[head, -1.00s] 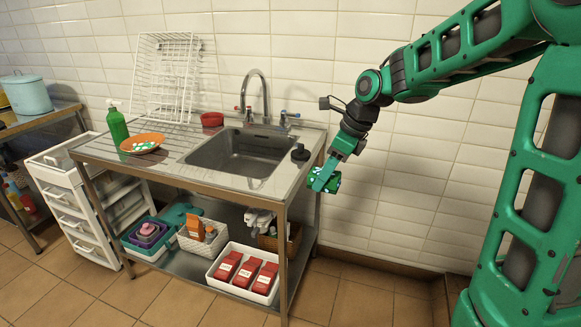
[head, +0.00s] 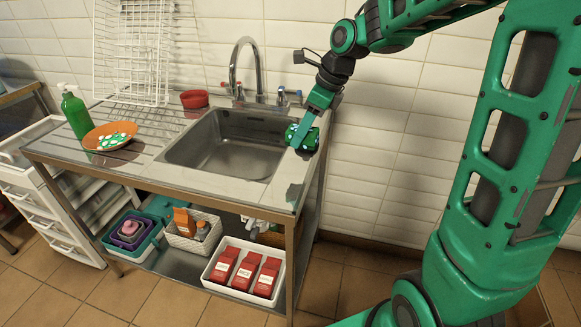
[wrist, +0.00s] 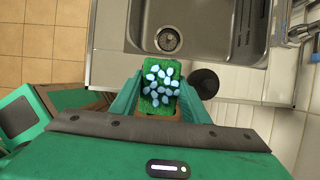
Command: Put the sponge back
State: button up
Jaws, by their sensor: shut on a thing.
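My gripper (head: 303,136) is shut on a green sponge (wrist: 161,97) with pale blue-white spots. The sponge sits between the two fingers in the wrist view. In the head view my gripper is at the right edge of the steel sink basin (head: 220,150), and the held sponge (head: 292,133) partly shows. I cannot tell its exact height above the counter. An orange plate (head: 90,142) with a green and white spotted pattern or item on it lies on the drainboard at left.
A dark round plug (wrist: 205,82) is close right of the sponge in the wrist view. The tap (head: 236,66) stands behind the basin. A green bottle (head: 75,112), red bowl (head: 194,99) and white dish rack (head: 130,55) are on the left. Bins (head: 228,283) fill the lower shelf.

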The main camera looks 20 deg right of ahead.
jog(key=shift+d, duration=0.3)
jog(key=w+a+r, duration=0.2)
jog(key=w+a, duration=0.2)
jog(key=a, duration=1)
jog(key=s+d+f, duration=0.1)
jog(key=d+f, duration=0.1)
jog(key=d, duration=0.1)
jog(key=s+d+f, duration=0.1)
jog(key=d+f, duration=0.1)
jog(key=d, duration=0.2)
jog(key=s+d+f, duration=0.2)
jog(key=d+f, duration=0.1)
jog(key=shift+d, duration=0.3)
jog(key=shift+f, duration=1.9)
jog(key=o, duration=0.9)
jog(key=shift+f, duration=0.1)
